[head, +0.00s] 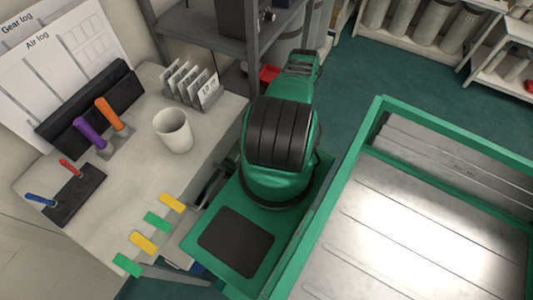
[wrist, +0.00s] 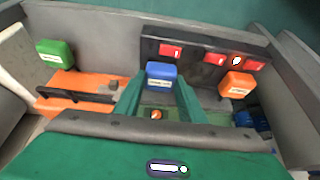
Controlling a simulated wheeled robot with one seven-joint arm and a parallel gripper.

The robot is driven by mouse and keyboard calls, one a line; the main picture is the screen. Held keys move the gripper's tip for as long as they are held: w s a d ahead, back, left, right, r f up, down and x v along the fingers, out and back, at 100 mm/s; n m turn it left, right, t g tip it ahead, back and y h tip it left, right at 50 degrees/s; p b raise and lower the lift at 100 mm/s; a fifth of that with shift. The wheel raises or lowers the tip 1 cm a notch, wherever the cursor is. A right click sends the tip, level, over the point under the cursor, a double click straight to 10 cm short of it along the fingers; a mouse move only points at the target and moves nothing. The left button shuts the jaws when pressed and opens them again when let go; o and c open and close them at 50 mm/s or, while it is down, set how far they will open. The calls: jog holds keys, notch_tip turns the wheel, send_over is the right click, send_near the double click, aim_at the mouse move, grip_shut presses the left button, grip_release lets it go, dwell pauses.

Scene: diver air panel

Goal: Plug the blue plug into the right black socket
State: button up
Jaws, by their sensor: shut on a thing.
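In the wrist view, my gripper (wrist: 160,98) has its two green fingers closed on either side of a blue plug (wrist: 161,75) with a white label. The plug is in front of a dark panel (wrist: 196,50) with several red labels along its face. The socket openings cannot be made out, and I cannot tell whether the plug touches the panel. In the head view my gripper and the plug are hidden behind my own green and black arm.
In the wrist view, a green block (wrist: 54,53) stands at left by an orange surface (wrist: 70,82), and an orange block (wrist: 237,85) stands at right. In the head view, a white cup (head: 173,131) and a card rack (head: 190,85) stand on the bench (head: 140,180).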

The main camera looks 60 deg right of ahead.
jog(key=shift+f, duration=0.3)
dwell(0.6)
jog(key=o, duration=1.4)
jog(key=shift+c, duration=0.2)
jog(key=v, duration=1)
jog(key=shift+r, duration=0.3)
jog(key=shift+s, duration=0.25)
